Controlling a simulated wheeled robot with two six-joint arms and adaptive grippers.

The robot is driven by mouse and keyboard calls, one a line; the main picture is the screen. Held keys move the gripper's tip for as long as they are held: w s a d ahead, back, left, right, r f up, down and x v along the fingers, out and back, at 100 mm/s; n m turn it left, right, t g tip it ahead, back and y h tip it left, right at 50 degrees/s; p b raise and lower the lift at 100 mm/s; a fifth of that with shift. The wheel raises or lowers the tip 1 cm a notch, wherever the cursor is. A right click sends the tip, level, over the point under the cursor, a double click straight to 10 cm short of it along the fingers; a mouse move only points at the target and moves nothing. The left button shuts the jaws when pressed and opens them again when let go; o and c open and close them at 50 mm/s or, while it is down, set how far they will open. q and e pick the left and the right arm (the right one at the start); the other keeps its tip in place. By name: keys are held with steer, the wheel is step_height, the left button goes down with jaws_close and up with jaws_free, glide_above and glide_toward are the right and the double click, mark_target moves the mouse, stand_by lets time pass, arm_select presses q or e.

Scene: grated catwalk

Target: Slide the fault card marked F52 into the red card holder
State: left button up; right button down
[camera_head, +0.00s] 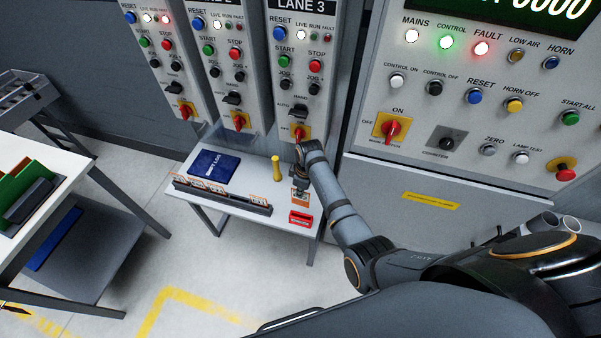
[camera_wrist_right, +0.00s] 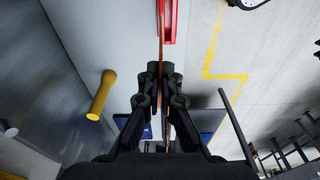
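The red card holder (camera_head: 300,219) stands near the right front corner of a small white table. It also shows at the top of the right wrist view (camera_wrist_right: 180,22). My right gripper (camera_head: 300,178) is shut on an orange-and-white card (camera_head: 300,197), just behind and above the holder in the head view. In the right wrist view the gripper's fingers (camera_wrist_right: 160,75) pinch the card, which shows edge-on as a thin orange line beside the holder. Its marking is too small to read. Whether card and holder touch is unclear. My left gripper is not in view.
A dark rack (camera_head: 240,204) with several orange-edged cards lies along the table's front. A blue shift log (camera_head: 214,164) and a yellow cylinder (camera_head: 277,169) are behind it. Control panels with switches (camera_head: 299,133) rise directly behind the table. Another table (camera_head: 60,165) stands at left.

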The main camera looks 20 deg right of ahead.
mark_target(301, 202)
steer(key=shift+n, duration=0.3)
steer(key=f+b, duration=0.1)
steer(key=s+f+b, duration=0.1)
steer(key=f, duration=0.3)
steer(key=shift+s+a+b, duration=0.15)
steer(key=shift+s+b, duration=0.15)
steer(key=shift+b, duration=0.1)
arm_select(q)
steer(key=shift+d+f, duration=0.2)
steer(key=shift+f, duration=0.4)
arm_select(e)
steer(key=shift+r, duration=0.15)
arm_select(q)
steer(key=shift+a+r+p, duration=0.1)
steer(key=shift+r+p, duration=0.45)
steer(key=shift+p, duration=0.05)
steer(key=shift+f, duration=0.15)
arm_select(e)
steer(key=shift+f, duration=0.2)
arm_select(q)
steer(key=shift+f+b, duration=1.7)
steer(key=shift+b, duration=0.15)
arm_select(e)
steer(key=shift+f, duration=2.3)
steer(key=c, duration=2.1)
jaws_free()
steer(key=o, duration=1.1)
steer(key=shift+c, duration=0.2)
